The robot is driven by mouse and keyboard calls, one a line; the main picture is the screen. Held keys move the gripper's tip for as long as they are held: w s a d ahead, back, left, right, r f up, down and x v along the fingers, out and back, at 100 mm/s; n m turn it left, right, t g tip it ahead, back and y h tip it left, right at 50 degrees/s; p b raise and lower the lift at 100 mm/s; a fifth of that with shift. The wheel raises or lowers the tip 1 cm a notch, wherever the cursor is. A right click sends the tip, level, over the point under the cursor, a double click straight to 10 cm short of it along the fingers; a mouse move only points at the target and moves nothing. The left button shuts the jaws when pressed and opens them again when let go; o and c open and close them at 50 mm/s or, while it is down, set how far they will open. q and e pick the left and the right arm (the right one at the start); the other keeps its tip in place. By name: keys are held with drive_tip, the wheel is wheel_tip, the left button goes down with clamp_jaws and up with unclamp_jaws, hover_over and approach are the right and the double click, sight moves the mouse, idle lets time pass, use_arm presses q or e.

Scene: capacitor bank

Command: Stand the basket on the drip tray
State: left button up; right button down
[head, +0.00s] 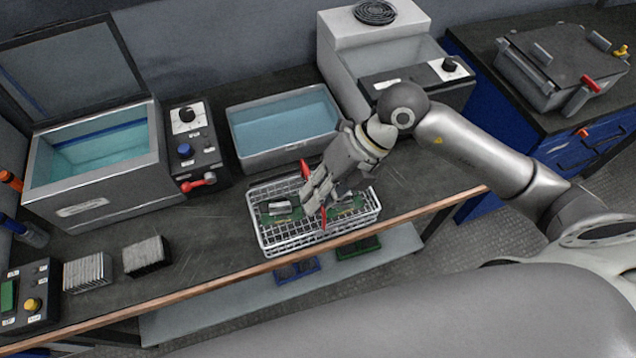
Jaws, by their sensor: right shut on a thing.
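The wire basket (268,241) is at the front edge of the bench, right of centre, and looks level. It holds green circuit boards (275,214). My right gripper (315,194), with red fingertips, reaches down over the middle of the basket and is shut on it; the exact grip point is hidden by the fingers. I cannot tell whether the basket touches the bench or hangs just above it. No drip tray can be told for sure; one may be hidden under the basket. My left gripper is not in view.
A basin of blue liquid (285,153) stands behind the basket. An open-lidded tank (95,196) and a control box (194,150) are left. A white machine (352,40) stands behind my right arm. Two finned blocks (146,256) lie front left. Bare bench (210,235) shows left of the basket.

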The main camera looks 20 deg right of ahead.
drive_tip(key=w+f, duration=0.2)
drive_tip(key=w+d+f+p, duration=0.1)
drive_tip(key=w+f, duration=0.1)
drive_tip(key=w, duration=0.1)
drive_tip(key=w+d+f, duration=0.1)
drive_tip(key=w+f, duration=0.1)
drive_tip(key=shift+w+d+f+p, duration=0.1)
drive_tip(key=shift+w+p, duration=0.25)
drive_tip(key=shift+w+d+f, duration=0.2)
drive_tip(key=shift+w+f, duration=0.35)
drive_tip(key=shift+f, duration=0.1)
wheel_tip(320, 180, down, 3)
drive_tip(key=shift+r+p, duration=0.1)
drive_tip(key=shift+p, duration=0.65)
drive_tip(key=shift+f, duration=0.25)
drive_tip(key=shift+f, duration=0.2)
drive_tip(key=c, duration=1.5)
unclamp_jaws()
drive_tip(key=shift+r, duration=0.15)
